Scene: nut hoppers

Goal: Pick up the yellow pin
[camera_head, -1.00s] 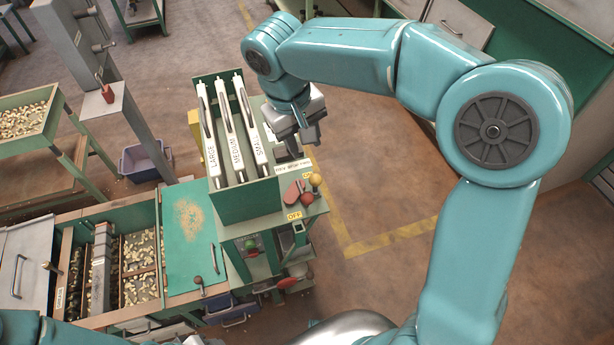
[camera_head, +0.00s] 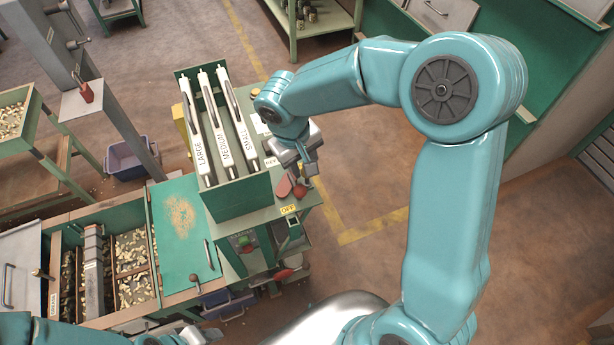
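The yellow ball-topped pin, seen a second ago on the green machine's front ledge (camera_head: 318,196), is out of sight now, covered by my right gripper (camera_head: 302,172). That gripper hangs over the ledge, pointing down. Its two dark fingers look apart, with a gap between them. Whether the pin is between them cannot be seen. A red knob (camera_head: 300,191) shows just below the fingers. Only part of my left gripper (camera_head: 192,335) shows at the bottom edge, and its fingers are unclear.
The green box with LARGE, MEDIUM and SMALL levers (camera_head: 222,130) stands left of my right gripper. An OFF label (camera_head: 289,209) is on the front ledge. Nut bins (camera_head: 131,265) are at lower left. Floor to the right is open.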

